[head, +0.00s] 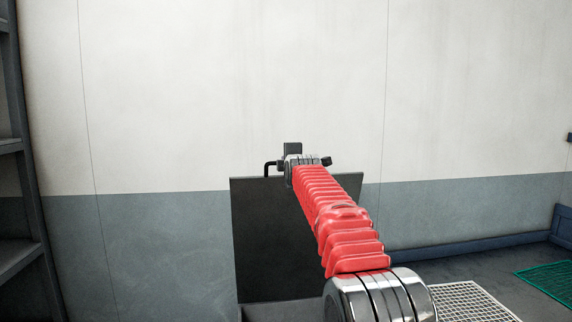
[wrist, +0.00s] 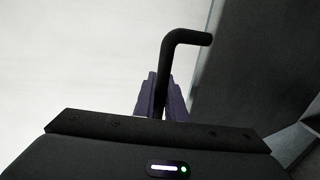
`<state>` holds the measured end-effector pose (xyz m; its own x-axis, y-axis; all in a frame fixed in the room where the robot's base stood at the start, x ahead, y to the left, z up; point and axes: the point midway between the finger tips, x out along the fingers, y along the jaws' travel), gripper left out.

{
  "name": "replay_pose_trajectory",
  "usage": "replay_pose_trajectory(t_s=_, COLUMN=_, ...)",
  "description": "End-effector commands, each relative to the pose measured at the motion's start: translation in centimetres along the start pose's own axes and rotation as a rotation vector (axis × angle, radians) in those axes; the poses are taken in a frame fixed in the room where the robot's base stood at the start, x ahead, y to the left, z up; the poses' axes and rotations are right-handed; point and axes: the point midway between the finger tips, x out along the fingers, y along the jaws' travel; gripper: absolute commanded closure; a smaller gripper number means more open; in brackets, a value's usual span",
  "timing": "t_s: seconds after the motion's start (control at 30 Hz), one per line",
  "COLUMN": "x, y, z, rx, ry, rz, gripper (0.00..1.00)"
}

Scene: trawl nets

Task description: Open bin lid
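The bin lid (head: 265,240) is a dark flat panel that stands raised, close to upright, in front of the wall in the head view. It fills the right side of the wrist view (wrist: 255,60). Its black bent handle (head: 268,166) shows at the panel's top edge, and its hooked end is clear in the wrist view (wrist: 185,37). My gripper (wrist: 163,100) has its purple fingers on both sides of the handle bar and looks shut on it. In the head view my red-sleeved arm hides the lid's right part and most of the gripper.
A grey edge, seemingly the bin (head: 280,312), shows below the lid. A dark shelf rack (head: 28,200) stands at the far left. A white grate (head: 465,300) and a green net (head: 550,280) lie on the floor at right.

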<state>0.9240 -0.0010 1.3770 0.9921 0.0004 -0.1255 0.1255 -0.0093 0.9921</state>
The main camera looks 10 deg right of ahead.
Motion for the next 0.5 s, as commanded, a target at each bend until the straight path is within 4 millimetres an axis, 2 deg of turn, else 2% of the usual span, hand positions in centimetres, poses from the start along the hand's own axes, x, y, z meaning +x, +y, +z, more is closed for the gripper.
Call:
replay_pose_trajectory(t_s=0.03, x=-0.36, y=0.97, z=0.1, rx=0.0, ry=-0.001, rz=0.016, gripper=0.87)
replay_pose_trajectory(t_s=0.27, x=-0.28, y=0.78, z=-0.06, rx=0.0, ry=0.001, rz=0.013, gripper=0.71)
replay_pose_trajectory(t_s=0.5, x=-0.18, y=0.5, z=-0.07, rx=0.0, ry=0.001, rz=0.008, gripper=0.71)
